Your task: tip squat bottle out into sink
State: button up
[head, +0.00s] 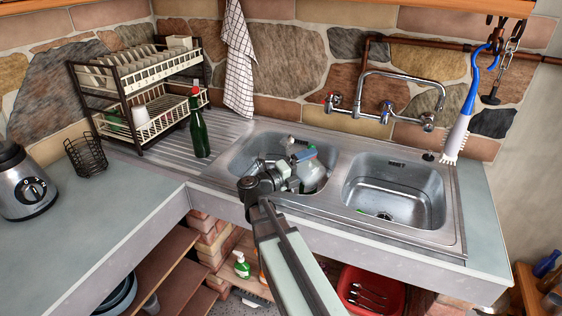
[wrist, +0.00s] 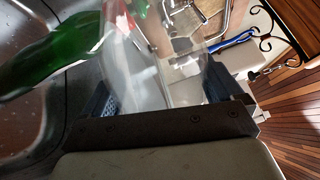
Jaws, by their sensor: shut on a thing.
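The squat bottle (head: 313,174) looks clear in the head view and shows inside or just above the left basin of the steel sink (head: 262,150). My gripper (head: 303,157) is shut on it, with the blue finger pads on its sides. In the wrist view the bottle (wrist: 140,75) is see-through and sits between the fingers of my gripper (wrist: 157,92). It seems tilted, but its exact angle and any contents are unclear. My gripper and arm partly hide the bottle and basin in the head view.
A green bottle (head: 199,135) with a red cap stands on the drainboard left of the sink, before the dish rack (head: 130,108). The tap (head: 400,80) spans the back of the sink. A brush (head: 457,138) hangs at the right. The right basin (head: 400,200) is largely empty.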

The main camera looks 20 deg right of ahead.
aim_at(299, 147)
jog(key=shift+w+f+n, duration=0.1)
jog(key=shift+w+n, duration=0.05)
jog(key=shift+n, duration=0.15)
jog(key=shift+r+n, duration=0.2)
jog(key=shift+n, duration=0.7)
jog(key=shift+w+a+r+n+t, duration=0.15)
jog(key=shift+w+r+n, duration=0.1)
jog(key=shift+n, duration=0.7)
jog(key=shift+w+r+n+t, duration=0.15)
jog(key=shift+w+n, duration=0.1)
jog(key=shift+n, duration=0.7)
dwell(1.4)
jog(key=shift+w+a+r+n, duration=0.1)
jog(key=shift+w+r+n, duration=0.3)
jog(key=shift+r+n, duration=0.4)
dwell(0.5)
jog(key=shift+w+a+r+n, duration=0.15)
jog(key=shift+w+r+n, duration=0.9)
jog(key=shift+n, duration=0.45)
dwell(0.7)
